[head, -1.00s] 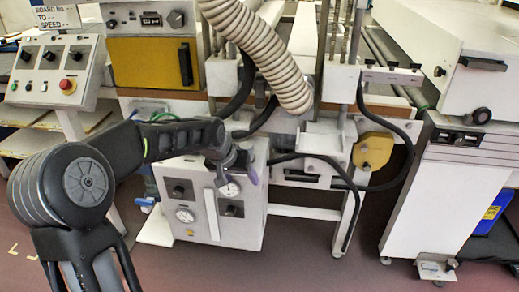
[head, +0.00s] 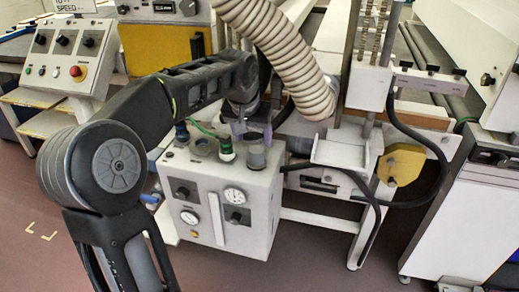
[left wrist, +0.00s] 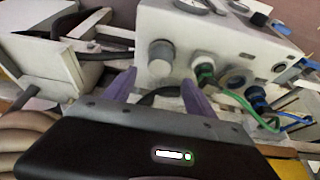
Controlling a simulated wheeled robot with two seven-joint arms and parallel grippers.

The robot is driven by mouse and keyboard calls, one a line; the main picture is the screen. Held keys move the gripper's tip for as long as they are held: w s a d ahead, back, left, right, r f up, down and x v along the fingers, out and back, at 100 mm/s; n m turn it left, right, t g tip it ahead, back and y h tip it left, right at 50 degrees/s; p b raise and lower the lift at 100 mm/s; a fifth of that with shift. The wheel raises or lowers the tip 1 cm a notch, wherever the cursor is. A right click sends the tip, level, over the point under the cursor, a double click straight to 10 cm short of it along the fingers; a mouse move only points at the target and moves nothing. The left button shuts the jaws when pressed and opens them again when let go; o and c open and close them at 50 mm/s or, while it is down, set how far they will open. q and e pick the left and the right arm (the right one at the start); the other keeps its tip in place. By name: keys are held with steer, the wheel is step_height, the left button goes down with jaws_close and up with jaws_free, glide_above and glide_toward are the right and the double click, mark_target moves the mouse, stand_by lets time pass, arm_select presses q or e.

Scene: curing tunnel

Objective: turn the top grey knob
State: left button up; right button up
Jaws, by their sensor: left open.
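The top grey knob (head: 257,154) is a short round cylinder on the upper surface of the white control box (head: 262,205), near its right end. My left gripper (head: 252,132) is open just above it, with purple fingers pointing down. In the left wrist view the grey knob (left wrist: 160,57) shows between and just beyond the two open fingertips (left wrist: 157,82). I see no clear contact. Part of the knob's top is close behind the fingers in the head view. My right gripper is not in view.
A green fitting with a green hose (head: 226,150) stands beside the knob. Black knobs and gauges (head: 234,195) are on the box front. A ribbed beige duct (head: 285,60) hangs close to my left gripper. A white bracket (head: 340,152) stands to the right.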

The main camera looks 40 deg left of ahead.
mark_target(257, 149)
arm_select(q)
steer(key=x, duration=0.8)
steer(key=c, duration=1.3)
steer(key=shift+r+m+h+p, duration=0.25)
steer(key=shift+m+p, duration=0.2)
steer(key=shift+m, duration=0.25)
steer(key=shift+c, duration=0.3)
steer(key=shift+d+f, duration=0.1)
steer(key=shift+f+m, duration=0.15)
steer(key=shift+m, duration=0.25)
